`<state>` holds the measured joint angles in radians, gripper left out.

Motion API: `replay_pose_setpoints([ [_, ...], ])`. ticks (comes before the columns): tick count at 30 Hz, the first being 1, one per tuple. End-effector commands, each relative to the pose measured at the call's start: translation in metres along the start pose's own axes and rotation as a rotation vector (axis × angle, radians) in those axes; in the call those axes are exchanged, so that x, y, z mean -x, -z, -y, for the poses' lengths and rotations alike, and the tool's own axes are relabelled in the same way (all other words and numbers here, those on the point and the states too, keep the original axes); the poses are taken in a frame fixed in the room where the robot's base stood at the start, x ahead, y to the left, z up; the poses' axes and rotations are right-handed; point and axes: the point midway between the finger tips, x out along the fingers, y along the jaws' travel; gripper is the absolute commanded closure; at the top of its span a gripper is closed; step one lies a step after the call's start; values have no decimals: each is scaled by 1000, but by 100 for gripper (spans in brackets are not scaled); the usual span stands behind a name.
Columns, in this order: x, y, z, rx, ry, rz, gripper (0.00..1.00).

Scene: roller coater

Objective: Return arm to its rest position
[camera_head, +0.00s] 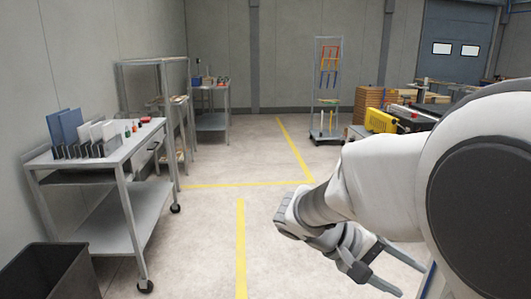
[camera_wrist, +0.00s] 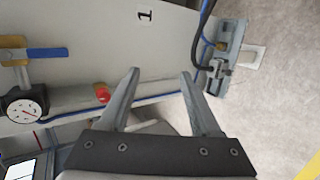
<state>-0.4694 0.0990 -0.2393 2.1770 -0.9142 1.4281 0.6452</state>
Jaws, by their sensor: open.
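My arm reaches in from the right in the head view, bent, with my gripper (camera_head: 379,268) low at the right, above the floor. In the wrist view my gripper (camera_wrist: 158,84) shows two grey fingers standing wide apart. Nothing is between the fingertips. Beyond them is a pale machine panel (camera_wrist: 155,42) marked with a 1. The panel carries a red button (camera_wrist: 103,96), a round gauge (camera_wrist: 24,107) and a blue-handled valve (camera_wrist: 47,53). I cannot tell how far the fingers are from the panel.
A rack (camera_head: 328,90) stands at the back. A yellow machine part (camera_head: 381,121) lies beyond my arm. The floor (camera_head: 225,175) between is clear, with yellow lines.

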Motion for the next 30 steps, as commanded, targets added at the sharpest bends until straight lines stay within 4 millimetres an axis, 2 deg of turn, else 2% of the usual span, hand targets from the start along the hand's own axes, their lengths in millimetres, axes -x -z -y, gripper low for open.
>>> replay_pose_setpoints([
  [3, -3, -28, 9, -8, 208, -6, 36],
  [8, 7, -55, 25, -26, 457, -67, 36],
  [12, 24, -74, 36, -63, 646, -158, 36],
  [18, 55, -90, 44, -139, 849, -334, 36],
  [26, 91, -101, 43, -253, 985, -565, 36],
  [27, 101, -102, 29, -249, 988, -566, 36],
  [30, 112, -103, 11, -244, 987, -560, 36],
])
